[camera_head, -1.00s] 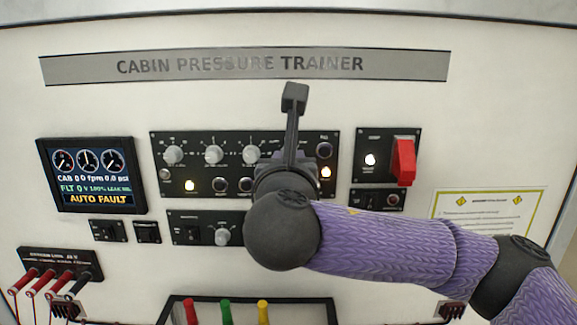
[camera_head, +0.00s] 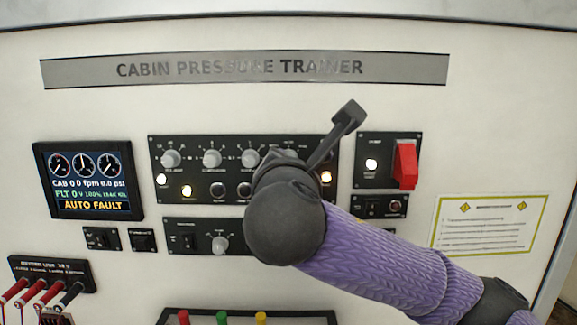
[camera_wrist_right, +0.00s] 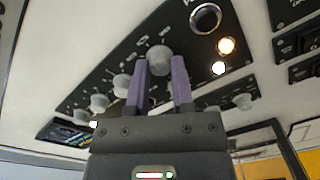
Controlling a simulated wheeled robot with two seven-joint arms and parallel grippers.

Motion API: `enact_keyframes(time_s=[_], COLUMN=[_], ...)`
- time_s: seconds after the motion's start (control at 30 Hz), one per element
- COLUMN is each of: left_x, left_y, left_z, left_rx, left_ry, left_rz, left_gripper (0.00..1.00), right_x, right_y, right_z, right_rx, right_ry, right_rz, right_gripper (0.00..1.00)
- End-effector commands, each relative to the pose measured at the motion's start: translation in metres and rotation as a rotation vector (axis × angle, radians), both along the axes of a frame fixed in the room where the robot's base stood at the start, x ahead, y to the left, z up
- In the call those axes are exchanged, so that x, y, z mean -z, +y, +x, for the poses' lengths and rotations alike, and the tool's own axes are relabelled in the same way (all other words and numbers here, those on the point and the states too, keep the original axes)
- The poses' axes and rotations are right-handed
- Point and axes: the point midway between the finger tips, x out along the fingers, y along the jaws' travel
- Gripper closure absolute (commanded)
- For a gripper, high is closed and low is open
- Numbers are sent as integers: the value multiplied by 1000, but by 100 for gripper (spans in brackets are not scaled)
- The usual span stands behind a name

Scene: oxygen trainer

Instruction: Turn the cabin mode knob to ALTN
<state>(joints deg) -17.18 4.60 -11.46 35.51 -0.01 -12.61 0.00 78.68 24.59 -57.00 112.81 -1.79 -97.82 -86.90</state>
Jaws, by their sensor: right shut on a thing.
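The overhead panel (camera_head: 180,143) on the white wall carries a row of grey knobs. My right gripper (camera_wrist_right: 160,72) is shut on the grey knob at the right end of the row (camera_wrist_right: 160,58), with one purple finger on each side. In the head view my right wrist covers this knob and the fingers. The knob's pointer and its position labels are too small to read, so I cannot tell its setting. My left gripper is in neither view. The display (camera_head: 88,181) reads AUTO FAULT.
A red guarded switch (camera_head: 405,164) stands right of the panel. A lower panel with a knob (camera_head: 221,244) sits below my wrist. The wall above is clear apart from the title plate (camera_head: 90,73).

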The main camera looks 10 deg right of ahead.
Motion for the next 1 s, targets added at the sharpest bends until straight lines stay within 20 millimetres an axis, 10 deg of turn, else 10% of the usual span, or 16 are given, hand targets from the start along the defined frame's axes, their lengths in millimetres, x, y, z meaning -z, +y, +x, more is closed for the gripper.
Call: enact_keyframes(time_s=[0.47,0.5,0.63,1.0], left_x=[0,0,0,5], left_y=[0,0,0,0], left_z=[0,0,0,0], left_rx=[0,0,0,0], left_ry=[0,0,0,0], left_rz=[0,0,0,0], left_gripper=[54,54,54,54], right_x=[-1,-1,-1,0], right_y=[0,0,0,2], right_z=[0,0,0,-6], right_rx=[1,1,1,-1], right_ry=[-6,-5,-5,-5], right_rz=[13,13,12,12], right_gripper=[100,64,37,35])
